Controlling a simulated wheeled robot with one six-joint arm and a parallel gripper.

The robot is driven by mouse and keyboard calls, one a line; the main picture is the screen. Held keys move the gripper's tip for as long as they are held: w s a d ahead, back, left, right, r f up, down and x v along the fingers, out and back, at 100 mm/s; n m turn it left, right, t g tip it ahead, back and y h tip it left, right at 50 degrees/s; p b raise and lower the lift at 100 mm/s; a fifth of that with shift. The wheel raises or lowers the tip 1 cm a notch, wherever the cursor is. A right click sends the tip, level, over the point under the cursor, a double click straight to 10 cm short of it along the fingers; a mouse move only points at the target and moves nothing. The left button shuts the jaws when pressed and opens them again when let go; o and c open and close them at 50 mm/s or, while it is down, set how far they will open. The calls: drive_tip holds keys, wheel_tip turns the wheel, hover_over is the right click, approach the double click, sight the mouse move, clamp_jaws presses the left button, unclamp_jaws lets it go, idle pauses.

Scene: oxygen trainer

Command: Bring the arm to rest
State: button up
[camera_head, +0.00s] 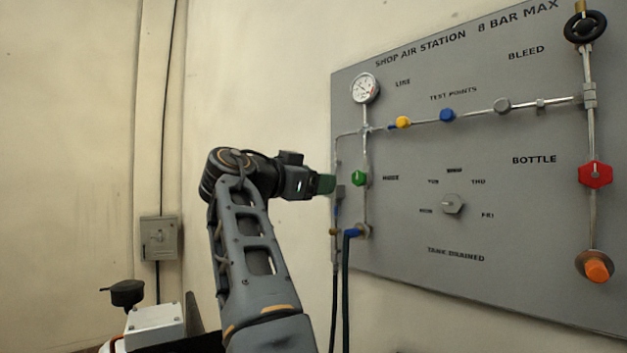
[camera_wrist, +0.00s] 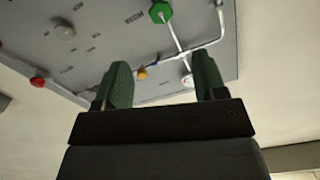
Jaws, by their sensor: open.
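My gripper (camera_head: 326,184) is at the end of my raised arm, near the left edge of the grey panel (camera_head: 520,215) in the head view. In the wrist view my gripper (camera_wrist: 160,84) shows two green fingers spread apart with nothing between them. The green knob (camera_head: 359,178) is just right of the fingertips in the head view. In the wrist view the green knob (camera_wrist: 160,12) is beyond the fingers and apart from them. The arm is bent at the elbow, with the forearm pointing right toward the panel.
The panel carries a gauge (camera_head: 364,88), a red knob (camera_head: 595,174), a black handwheel (camera_head: 585,27), an orange knob (camera_head: 598,269) and a grey dial (camera_head: 453,204). Hoses (camera_head: 346,290) hang below its left side. A grey box (camera_head: 160,238) is on the left wall.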

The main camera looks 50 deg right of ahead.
idle(0.4)
drive_tip(key=w+a+f+n+t+y+p, duration=0.7)
drive_tip(key=w+a+n+p, duration=0.25)
drive_tip(key=n+p, duration=0.65)
drive_tip(key=s+a+f+n+y+p, duration=0.2)
drive_tip(key=s+a+f+y+p, duration=0.1)
drive_tip(key=a+p, duration=0.2)
drive_tip(key=s+a+f+n+g+y+p, duration=0.1)
drive_tip(key=s+a+f+n+y+p, duration=0.1)
drive_tip(key=s+a+f+y+p, duration=0.2)
drive_tip(key=s+a+f+n+y+p, duration=0.2)
drive_tip(key=s+a+f+y+p, duration=0.2)
drive_tip(key=a+p, duration=0.4)
drive_tip(key=shift+s+a+g, duration=0.25)
drive_tip(key=shift+a+g, duration=0.05)
drive_tip(key=shift+a, duration=0.6)
drive_tip(key=shift+f, duration=0.1)
